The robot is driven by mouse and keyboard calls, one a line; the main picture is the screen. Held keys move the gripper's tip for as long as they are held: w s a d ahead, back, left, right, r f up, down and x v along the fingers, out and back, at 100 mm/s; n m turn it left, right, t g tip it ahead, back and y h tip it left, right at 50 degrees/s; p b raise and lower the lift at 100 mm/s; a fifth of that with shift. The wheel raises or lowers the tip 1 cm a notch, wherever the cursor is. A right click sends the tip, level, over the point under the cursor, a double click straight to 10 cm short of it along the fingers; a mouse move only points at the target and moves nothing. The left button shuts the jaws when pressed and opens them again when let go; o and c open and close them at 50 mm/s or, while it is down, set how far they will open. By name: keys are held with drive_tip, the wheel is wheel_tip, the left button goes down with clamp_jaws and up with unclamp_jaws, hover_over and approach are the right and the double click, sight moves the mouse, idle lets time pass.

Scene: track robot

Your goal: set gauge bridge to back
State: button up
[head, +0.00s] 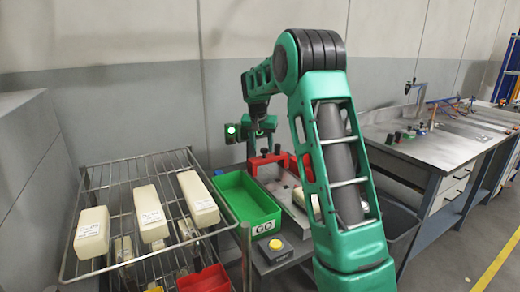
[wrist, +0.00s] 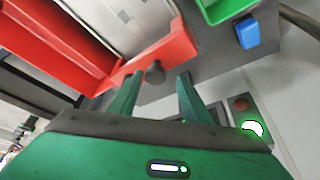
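The gauge bridge, a red bar, shows in the head view (head: 267,160) beyond the green tray, over a grey plate. In the wrist view the red bridge (wrist: 178,50) crosses the upper middle, with a dark round knob (wrist: 155,72) on its near side. My gripper (wrist: 159,82) is open, its two green fingers apart, with the knob in line with the gap between the tips. I cannot tell how far the knob reaches between them. In the head view my gripper (head: 264,143) is just above the bridge, its fingertips small and unclear.
A green tray marked GO (head: 236,207) and a yellow button (head: 276,244) are in front. A wire rack (head: 105,190) with several cream blocks stands left. A green lamp (wrist: 252,128) glows beside the station. A red bin (wrist: 50,40) lies left in the wrist view.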

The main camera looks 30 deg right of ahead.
drive_tip(key=v, duration=1)
drive_tip(key=shift+r, duration=0.3)
drive_tip(key=shift+a, duration=0.1)
drive_tip(key=s+a+f+n+g+y, duration=0.1)
drive_tip(key=s+a+f, duration=0.1)
drive_tip(key=s, duration=1.1)
drive_tip(key=s+a+f+n+g+y, duration=0.1)
drive_tip(key=s, duration=1.2)
drive_tip(key=s+a+f, duration=0.3)
drive_tip(key=s, duration=0.4)
drive_tip(key=s+a+f+n+y, duration=0.1)
drive_tip(key=s+a+f, duration=0.1)
drive_tip(key=s, duration=0.5)
drive_tip(key=s+a+f+g, duration=0.1)
drive_tip(key=s+a+f, duration=0.2)
drive_tip(key=s, duration=0.4)
drive_tip(key=shift+s+a+f+y, duration=0.25)
drive_tip(key=shift+a+f+y, duration=0.05)
drive_tip(key=shift+f, duration=0.3)
